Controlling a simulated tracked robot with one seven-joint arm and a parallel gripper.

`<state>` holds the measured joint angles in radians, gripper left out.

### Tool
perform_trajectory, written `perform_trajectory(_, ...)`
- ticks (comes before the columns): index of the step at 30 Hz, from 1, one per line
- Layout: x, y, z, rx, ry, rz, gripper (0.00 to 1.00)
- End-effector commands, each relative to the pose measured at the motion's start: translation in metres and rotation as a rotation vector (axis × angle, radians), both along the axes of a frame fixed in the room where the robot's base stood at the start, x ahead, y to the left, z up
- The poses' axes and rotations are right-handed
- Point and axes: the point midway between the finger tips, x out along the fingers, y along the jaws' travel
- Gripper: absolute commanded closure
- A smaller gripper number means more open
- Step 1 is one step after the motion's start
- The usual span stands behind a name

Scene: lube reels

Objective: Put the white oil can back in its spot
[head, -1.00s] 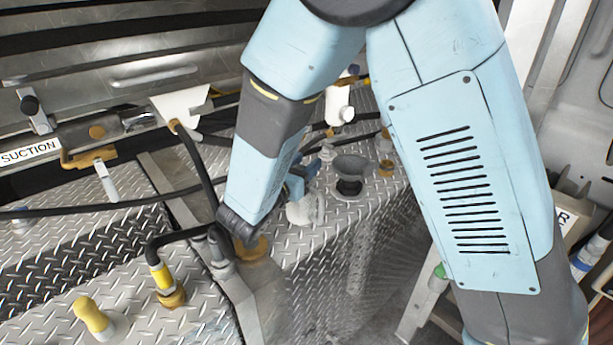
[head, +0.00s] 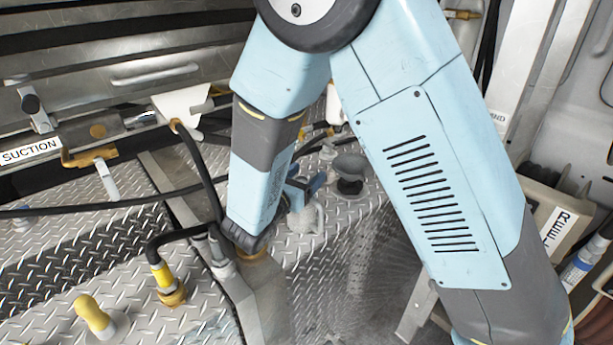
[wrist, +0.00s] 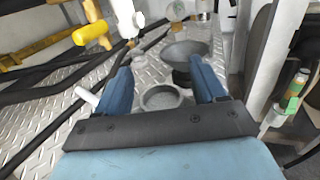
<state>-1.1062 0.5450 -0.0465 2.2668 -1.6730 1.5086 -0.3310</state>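The white oil can (head: 304,219) is a pale jug-like can with a side handle, upright on the tread-plate deck just below my fingers in the head view. In the wrist view its round grey top (wrist: 161,97) shows between the fingers. My gripper (head: 303,190) points down over it, its blue fingers spread either side of the can. In the wrist view the gripper (wrist: 161,72) shows narrow gaps between fingers and rim, and I see no firm contact. The can's lower part is partly hidden. I cannot make out a marked spot for it.
A dark funnel (head: 350,168) stands just behind the can. A white bottle (head: 335,106) stands farther back, partly behind my arm. Yellow-capped fittings (head: 92,315) and black hoses (head: 205,185) lie to the left. Bare tread plate (head: 315,245) lies in front of the can.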

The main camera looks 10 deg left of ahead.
Motion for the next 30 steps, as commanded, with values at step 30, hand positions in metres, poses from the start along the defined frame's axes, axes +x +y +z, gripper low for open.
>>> perform_trajectory(30,-0.101,0.041,0.002,0.001,0.0,0.0,0.3)
